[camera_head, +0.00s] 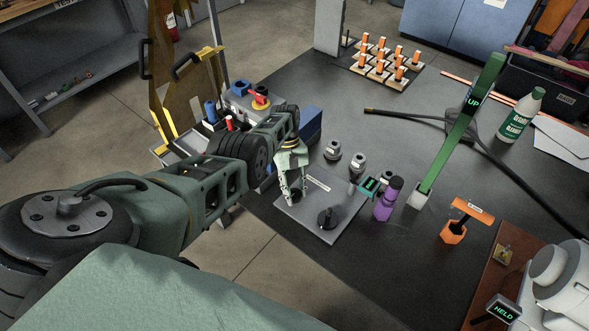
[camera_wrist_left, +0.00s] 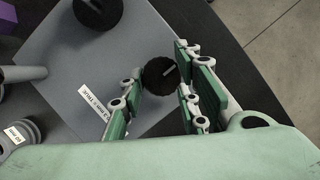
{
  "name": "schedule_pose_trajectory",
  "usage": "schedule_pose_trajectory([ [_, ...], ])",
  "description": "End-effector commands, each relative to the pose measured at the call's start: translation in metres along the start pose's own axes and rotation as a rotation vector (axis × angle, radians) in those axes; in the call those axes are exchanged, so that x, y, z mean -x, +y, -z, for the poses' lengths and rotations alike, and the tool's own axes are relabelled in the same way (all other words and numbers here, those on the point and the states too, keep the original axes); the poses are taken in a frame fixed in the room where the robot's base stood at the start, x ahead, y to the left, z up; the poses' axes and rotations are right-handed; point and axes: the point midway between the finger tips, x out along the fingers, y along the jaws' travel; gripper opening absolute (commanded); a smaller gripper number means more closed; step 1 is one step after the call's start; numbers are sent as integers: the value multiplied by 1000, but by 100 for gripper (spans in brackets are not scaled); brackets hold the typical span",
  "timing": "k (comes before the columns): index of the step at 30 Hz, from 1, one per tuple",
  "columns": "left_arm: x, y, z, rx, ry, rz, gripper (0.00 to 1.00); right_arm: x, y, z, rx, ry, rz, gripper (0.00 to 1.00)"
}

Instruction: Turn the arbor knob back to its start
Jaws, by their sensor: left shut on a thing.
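A grey plate (camera_head: 300,217) lies near the table's edge and carries two black knobs. My left gripper (camera_head: 293,190) reaches down over its left part. In the left wrist view, the fingers of my left gripper (camera_wrist_left: 165,90) stand either side of one ridged black knob (camera_wrist_left: 160,76), which has a pale line on its top. In the head view that knob is mostly hidden by the fingers. The other black knob (camera_head: 328,217) stands free to the right, also seen in the wrist view (camera_wrist_left: 97,12). A white label (camera_wrist_left: 94,101) lies on the plate; I cannot read it surely. My right gripper does not show.
A purple bottle (camera_head: 386,200), small grey fittings (camera_head: 358,162) and a green upright lever marked UP (camera_head: 460,125) stand right of the plate. An orange-topped tool (camera_head: 455,230) is farther right. A black hose (camera_head: 420,118) crosses the table behind.

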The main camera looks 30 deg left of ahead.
Motion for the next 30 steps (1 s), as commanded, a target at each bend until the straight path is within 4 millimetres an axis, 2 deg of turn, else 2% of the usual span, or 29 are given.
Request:
schedule_pose_trajectory([
  [1,-6,3,-6,0,-14,-6,4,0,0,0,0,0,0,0],
  [12,-5,4,-5,2,-13,-9,4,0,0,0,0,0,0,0],
  [13,-5,4,-5,2,-13,-9,32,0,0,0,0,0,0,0],
  [17,-4,4,-4,1,-11,-8,43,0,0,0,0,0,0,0],
  [30,5,2,0,3,0,-8,45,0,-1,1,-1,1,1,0],
])
